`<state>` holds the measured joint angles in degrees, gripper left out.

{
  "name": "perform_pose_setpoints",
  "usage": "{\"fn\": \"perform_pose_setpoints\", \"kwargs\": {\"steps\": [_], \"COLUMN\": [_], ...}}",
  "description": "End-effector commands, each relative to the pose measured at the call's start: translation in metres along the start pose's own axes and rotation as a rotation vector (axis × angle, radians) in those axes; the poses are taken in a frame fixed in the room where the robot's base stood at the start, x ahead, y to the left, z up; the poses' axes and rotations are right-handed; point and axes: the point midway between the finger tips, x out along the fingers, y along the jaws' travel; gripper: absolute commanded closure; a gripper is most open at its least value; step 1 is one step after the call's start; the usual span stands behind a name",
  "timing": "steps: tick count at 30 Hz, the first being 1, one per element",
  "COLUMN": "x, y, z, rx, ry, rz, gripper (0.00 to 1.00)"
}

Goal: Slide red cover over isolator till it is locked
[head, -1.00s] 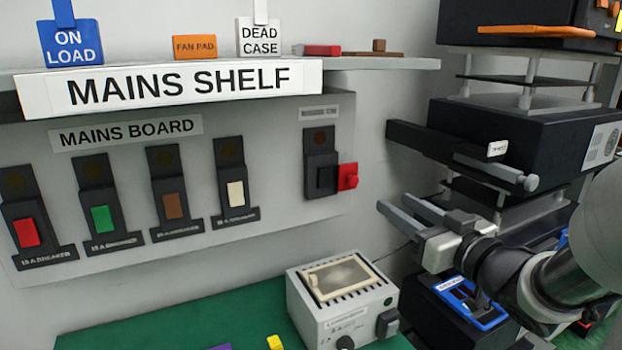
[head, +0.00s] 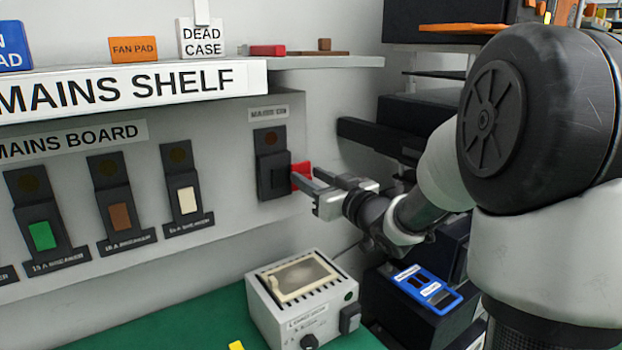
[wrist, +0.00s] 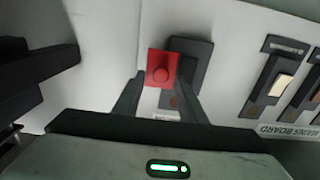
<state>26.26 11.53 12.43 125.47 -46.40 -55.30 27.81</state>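The red cover (head: 301,174) sits at the right edge of the dark isolator (head: 271,173) on the wall board. In the wrist view the red cover (wrist: 162,68) is a red plate with a round knob, beside the dark isolator body (wrist: 193,60). My gripper (head: 304,177) reaches the cover from the right. In the wrist view its fingers (wrist: 160,76) stand on either side of the cover, with narrow gaps showing, so it looks open. Whether a fingertip touches the cover cannot be told. The isolator's front is uncovered.
Breakers with coloured switches line the board to the left, the nearest with a cream switch (head: 188,200). The shelf (head: 330,62) runs above. A grey instrument box (head: 300,300) stands below on the green bench.

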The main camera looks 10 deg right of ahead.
Motion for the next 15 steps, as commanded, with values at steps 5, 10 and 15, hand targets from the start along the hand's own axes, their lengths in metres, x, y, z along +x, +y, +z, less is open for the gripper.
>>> {"fn": "perform_pose_setpoints", "kwargs": {"steps": [5,10,15], "x": [-0.0003,-0.0004,-0.0005], "y": [0.0001,0.0002,0.0001], "z": [0.0,-0.0001,0.0], "rx": [0.0,0.0,0.0], "ry": [0.0,0.0,0.0], "rz": [0.0,0.0,0.0], "gripper": [0.71,1.0,1.0]}}
